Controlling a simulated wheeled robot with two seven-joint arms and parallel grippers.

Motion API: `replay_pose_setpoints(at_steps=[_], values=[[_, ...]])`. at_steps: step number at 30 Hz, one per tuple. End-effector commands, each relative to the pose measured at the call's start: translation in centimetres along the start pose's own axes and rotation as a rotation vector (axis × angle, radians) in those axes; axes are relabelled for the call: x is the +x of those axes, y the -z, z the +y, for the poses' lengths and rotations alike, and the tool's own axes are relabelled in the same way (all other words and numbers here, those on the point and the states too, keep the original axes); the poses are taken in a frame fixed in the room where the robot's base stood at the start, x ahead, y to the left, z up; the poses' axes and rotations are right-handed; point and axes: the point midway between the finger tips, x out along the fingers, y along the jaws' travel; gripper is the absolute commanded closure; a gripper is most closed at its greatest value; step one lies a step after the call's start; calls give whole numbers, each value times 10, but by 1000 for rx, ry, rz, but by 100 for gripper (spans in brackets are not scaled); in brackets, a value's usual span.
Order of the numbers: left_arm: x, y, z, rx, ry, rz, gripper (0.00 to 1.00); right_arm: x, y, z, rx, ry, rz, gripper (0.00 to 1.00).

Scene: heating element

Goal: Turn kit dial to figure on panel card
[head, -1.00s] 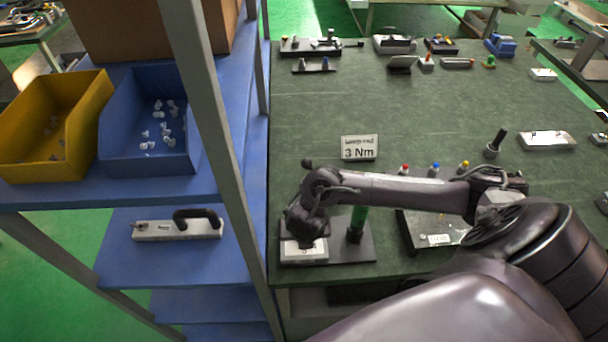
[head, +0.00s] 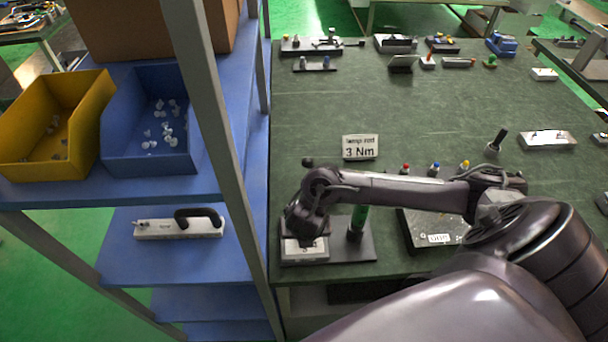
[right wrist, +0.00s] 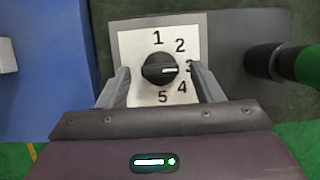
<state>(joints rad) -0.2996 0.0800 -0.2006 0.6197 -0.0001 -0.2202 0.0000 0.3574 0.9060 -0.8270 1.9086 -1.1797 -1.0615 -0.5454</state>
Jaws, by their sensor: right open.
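The panel card (head: 360,147) stands on the green bench and reads 3 Nm under a smaller line of text. The kit's dial plate (head: 304,250) lies at the bench's front left corner, partly hidden by my right arm. In the right wrist view the black dial (right wrist: 159,69) sits on a white plate (right wrist: 130,45) with figures 1 to 5, and its white mark points at the 3. My right gripper (right wrist: 162,85) is open, with one finger on each side of the dial and a gap to it. My left gripper is not in view.
A green-handled tool (head: 357,222) stands upright just right of the dial plate. A dark box (head: 438,239) with a label lies further right under my arm. A blue shelf (head: 115,265) with a post (head: 216,130) borders the bench on the left.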

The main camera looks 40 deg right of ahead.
Motion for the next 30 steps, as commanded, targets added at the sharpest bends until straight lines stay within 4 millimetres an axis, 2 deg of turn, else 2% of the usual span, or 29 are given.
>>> replay_pose_setpoints(at_steps=[12,17,30], values=[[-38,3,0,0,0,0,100,-68,-3,1,0,-2,-2,40],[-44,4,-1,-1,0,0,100,-76,-2,0,1,-1,-2,40],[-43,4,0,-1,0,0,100,-76,-1,0,1,-1,-2,40]])
